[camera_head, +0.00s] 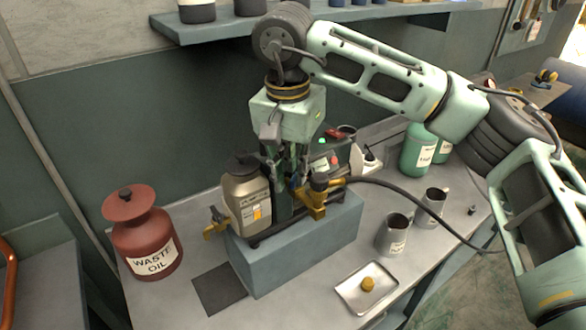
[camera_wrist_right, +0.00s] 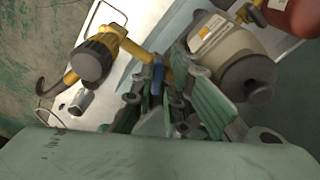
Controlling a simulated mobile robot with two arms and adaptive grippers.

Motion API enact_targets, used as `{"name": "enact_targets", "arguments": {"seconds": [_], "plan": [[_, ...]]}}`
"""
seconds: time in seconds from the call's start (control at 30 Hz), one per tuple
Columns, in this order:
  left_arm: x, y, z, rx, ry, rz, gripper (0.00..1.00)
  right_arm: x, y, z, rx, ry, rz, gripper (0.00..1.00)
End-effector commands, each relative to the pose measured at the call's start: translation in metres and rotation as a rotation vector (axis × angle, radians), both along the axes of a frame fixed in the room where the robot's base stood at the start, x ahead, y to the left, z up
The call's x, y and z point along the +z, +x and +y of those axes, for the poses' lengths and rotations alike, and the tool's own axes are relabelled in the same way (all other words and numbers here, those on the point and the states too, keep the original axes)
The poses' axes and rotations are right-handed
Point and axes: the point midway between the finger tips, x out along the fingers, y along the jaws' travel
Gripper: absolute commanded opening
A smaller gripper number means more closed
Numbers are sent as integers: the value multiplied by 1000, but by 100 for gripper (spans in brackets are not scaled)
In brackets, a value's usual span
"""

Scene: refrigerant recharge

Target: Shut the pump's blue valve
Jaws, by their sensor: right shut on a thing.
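The pump (camera_head: 245,200) is a beige-grey unit with a dark cap, standing on a blue-grey block (camera_head: 290,245) on the bench. A brass fitting (camera_head: 316,197) with a black hose sits on its right side. My right gripper (camera_head: 290,178) reaches down from above, just right of the pump body. In the right wrist view, the gripper (camera_wrist_right: 160,98) is shut on the blue valve handle (camera_wrist_right: 157,73), close to the brass pipe (camera_wrist_right: 134,47). The fingers hide part of the handle. The pump body (camera_wrist_right: 232,60) is also in this view. My left gripper is not in view.
A red waste oil can (camera_head: 145,235) stands at the left. Two metal cups (camera_head: 394,236) and a tray (camera_head: 366,289) with a brass cap lie at the right front. Green bottles (camera_head: 418,150) stand behind. The black hose (camera_head: 410,192) crosses the bench. A shelf (camera_head: 225,27) hangs above.

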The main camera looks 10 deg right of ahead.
Motion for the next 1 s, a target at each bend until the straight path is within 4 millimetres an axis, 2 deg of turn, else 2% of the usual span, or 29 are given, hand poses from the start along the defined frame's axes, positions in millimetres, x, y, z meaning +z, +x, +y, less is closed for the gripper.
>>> {"name": "enact_targets", "arguments": {"seconds": [0.2,0.53,0.73,0.87,0.9,1.0], "plan": [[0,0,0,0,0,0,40,0,2,-4,-187,-10,-1,3],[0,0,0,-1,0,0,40,0,3,-6,-221,-12,-1,3],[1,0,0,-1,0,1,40,0,6,-6,-409,-12,-2,7],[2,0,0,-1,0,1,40,0,7,-7,-468,-13,-3,8],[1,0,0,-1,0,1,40,0,7,-7,-467,-13,-3,25],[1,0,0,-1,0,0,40,-1,7,-7,-466,-12,-3,31]]}}
